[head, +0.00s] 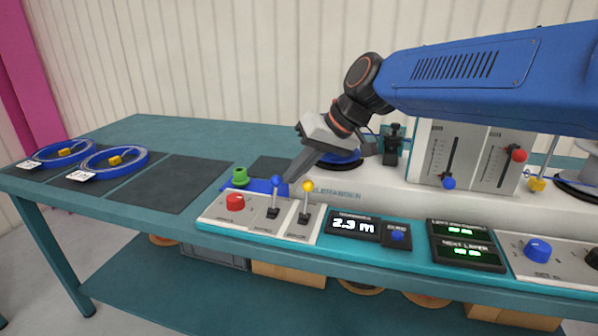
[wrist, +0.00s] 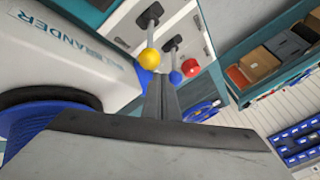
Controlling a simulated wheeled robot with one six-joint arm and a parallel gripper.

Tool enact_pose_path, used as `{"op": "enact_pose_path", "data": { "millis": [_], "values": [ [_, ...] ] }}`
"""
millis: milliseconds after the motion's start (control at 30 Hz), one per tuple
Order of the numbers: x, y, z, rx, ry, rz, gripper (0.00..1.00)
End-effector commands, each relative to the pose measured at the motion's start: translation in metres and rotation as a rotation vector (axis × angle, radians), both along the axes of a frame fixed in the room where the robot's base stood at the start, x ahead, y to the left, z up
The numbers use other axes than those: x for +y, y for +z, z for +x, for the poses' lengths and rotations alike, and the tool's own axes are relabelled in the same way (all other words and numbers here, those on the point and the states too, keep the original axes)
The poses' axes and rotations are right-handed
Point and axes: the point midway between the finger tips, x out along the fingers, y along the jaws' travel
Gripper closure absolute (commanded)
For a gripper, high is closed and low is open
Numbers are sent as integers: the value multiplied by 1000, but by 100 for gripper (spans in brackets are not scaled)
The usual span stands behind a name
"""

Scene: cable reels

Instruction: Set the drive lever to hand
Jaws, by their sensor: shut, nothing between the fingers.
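Two small levers stand on the white control panel (head: 252,226) at the bench's front: one with a blue ball (head: 276,181) and one with a yellow ball (head: 308,187). Their labels are too small to read, so I cannot tell which is the drive lever. My gripper (head: 291,181) is shut and empty, its fingertips close to the two balls. In the wrist view the fingertips (wrist: 160,82) lie between the yellow ball (wrist: 150,58) and the blue ball (wrist: 176,77). I cannot tell whether they touch either.
A red knob (head: 235,202) is left of the levers, with a green part (head: 240,175) behind it. The length display (head: 353,225) is to the right. The white machine body (head: 400,190) stands behind. Blue cable coils (head: 115,160) lie at the left on dark mats.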

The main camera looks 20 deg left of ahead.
Motion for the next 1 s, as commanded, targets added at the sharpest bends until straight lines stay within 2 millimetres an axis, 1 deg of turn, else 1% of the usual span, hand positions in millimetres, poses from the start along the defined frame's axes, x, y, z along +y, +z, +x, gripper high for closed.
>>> {"op": "enact_pose_path", "data": {
  "millis": [267,867,1000],
  "values": [
    [0,1,-1,-8,0,0,100],
    [0,5,-11,-113,1,0,100],
    [0,6,-15,-163,2,1,100]
  ]
}}
